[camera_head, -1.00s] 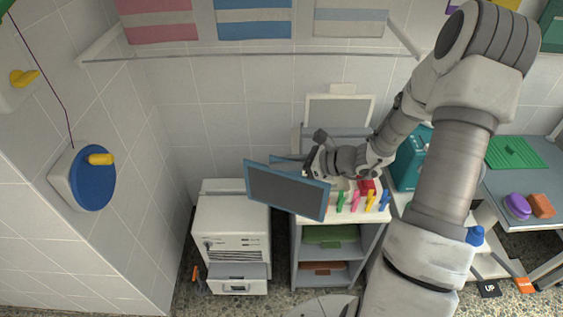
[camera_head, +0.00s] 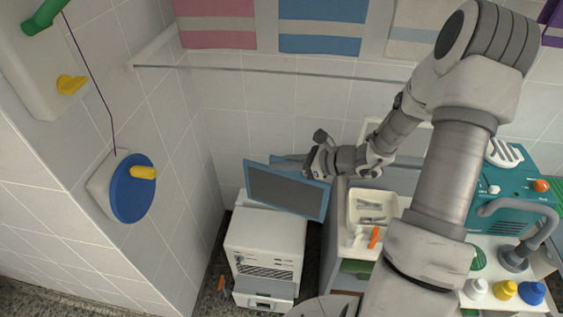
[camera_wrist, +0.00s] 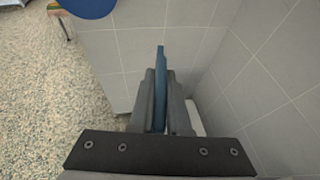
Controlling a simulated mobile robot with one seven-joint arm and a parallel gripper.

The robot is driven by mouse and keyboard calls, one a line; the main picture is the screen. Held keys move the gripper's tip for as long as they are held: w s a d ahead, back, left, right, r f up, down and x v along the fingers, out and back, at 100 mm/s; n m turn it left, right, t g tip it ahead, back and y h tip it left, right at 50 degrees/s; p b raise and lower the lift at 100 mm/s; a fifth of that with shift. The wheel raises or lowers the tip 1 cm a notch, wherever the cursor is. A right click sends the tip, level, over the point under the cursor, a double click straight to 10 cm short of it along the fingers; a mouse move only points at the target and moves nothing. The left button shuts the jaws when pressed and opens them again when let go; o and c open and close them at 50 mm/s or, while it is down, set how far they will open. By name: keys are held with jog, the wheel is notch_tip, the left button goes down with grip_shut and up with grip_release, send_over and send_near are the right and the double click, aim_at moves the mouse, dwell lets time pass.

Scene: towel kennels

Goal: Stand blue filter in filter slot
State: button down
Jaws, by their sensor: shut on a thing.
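The blue filter (camera_head: 287,191) is a flat grey panel in a blue frame. My gripper (camera_head: 308,163) is shut on its edge and holds it up above the white cabinet. In the wrist view the filter (camera_wrist: 161,80) shows edge-on as a thin blue strip between the two fingers of my gripper (camera_wrist: 155,100). In the head view the filter stands tilted, its broad face toward the camera. The white cabinet (camera_head: 262,245) has vents and an open front tray (camera_head: 262,296) low down. I cannot make out a filter slot; the filter hides part of the cabinet's top.
A shelf unit right of the cabinet carries a white tray (camera_head: 355,225) with metal tools. A blue dial (camera_head: 128,200) with a yellow handle sticks out from the left wall. A teal machine (camera_head: 505,190) stands at the right. Towels hang above a rail (camera_head: 270,70).

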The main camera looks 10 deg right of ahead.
jog(key=w+a+f+n+g+b, duration=0.1)
jog(key=w+f+b, duration=0.3)
jog(key=f+b, duration=0.4)
jog(key=w+a+f+n+g+y+b, duration=0.15)
jog(key=w+f+b, duration=0.25)
jog(key=f+b, duration=0.4)
jog(key=w+a+f+b, duration=0.2)
jog(key=w+f+b, duration=0.3)
jog(key=b, duration=0.5)
jog(key=w+d+f+b, duration=0.1)
jog(key=w+d+f, duration=0.2)
jog(key=w, duration=0.5)
jog(key=shift+d+f+b, duration=0.4)
jog(key=shift+d, duration=0.1)
jog(key=shift+f, duration=1.5)
jog(key=shift+f+b, duration=0.65)
jog(key=shift+f, duration=0.5)
